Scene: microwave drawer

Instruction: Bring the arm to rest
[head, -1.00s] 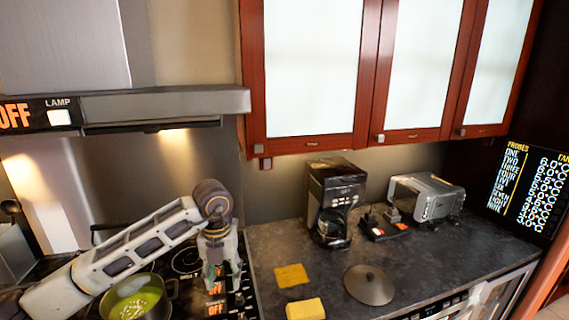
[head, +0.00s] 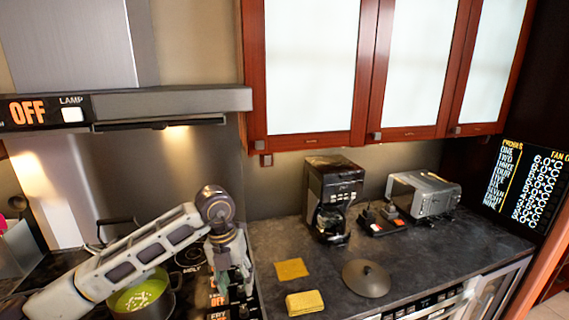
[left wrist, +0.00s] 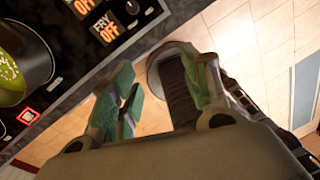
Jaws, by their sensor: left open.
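My left arm comes in from the left in the head view and crosses over the stove. Its gripper (head: 228,278) hangs down near the stove's control panel, left of the dark counter. In the left wrist view the gripper (left wrist: 167,75) shows green fingers spread apart with nothing between them. Floor and part of my own body show beyond the fingers. My right gripper is in neither view.
A pot (head: 170,301) with green contents stands on the stove close to my left arm. A lid (head: 366,279), a yellow sponge (head: 305,303), a yellow cloth (head: 291,269), a coffee maker (head: 331,200) and a toaster (head: 424,194) are on the counter (head: 400,249). Wooden cabinets (head: 250,80) hang above.

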